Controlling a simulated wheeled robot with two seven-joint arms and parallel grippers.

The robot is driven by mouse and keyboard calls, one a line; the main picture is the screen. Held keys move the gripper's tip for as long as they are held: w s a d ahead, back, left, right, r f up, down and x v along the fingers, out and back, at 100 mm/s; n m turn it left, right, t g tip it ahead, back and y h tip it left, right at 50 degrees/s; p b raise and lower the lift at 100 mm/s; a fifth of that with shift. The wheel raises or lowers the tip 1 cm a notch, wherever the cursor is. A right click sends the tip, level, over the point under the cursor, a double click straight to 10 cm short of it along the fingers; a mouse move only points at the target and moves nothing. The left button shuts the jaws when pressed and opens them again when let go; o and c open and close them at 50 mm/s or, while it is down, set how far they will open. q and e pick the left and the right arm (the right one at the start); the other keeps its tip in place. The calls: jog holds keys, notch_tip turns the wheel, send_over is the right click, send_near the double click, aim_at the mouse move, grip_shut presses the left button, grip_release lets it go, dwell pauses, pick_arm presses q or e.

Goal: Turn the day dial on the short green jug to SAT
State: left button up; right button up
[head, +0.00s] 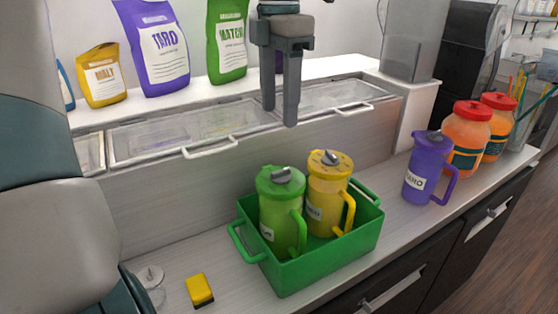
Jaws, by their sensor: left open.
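A green jug (274,222) stands upright in a green crate (314,272), on the left side. Its lid carries a grey dial (282,175); I cannot read any day marks on it. The jug's handle faces the front right, and a partly visible white label is on its front left. My left gripper (279,115) hangs with its fingers down, open and empty. In the picture it is above the green jug, apart from its lid. My right gripper is not in view.
A yellow jug (325,200) with a similar dial stands close beside the green jug in the crate. A purple jug (425,172) and orange jars with red lids (468,138) stand to the right. A yellow block (199,290) lies at the front left. Lidded bins (195,130) are behind.

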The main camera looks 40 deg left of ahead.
aim_at(279, 171)
pick_arm(q)
notch_tip(279, 171, down, 13)
jog(key=p, duration=0.2)
jog(key=shift+f+p, duration=0.1)
jog(key=shift+p, duration=0.3)
jog(key=c, duration=1)
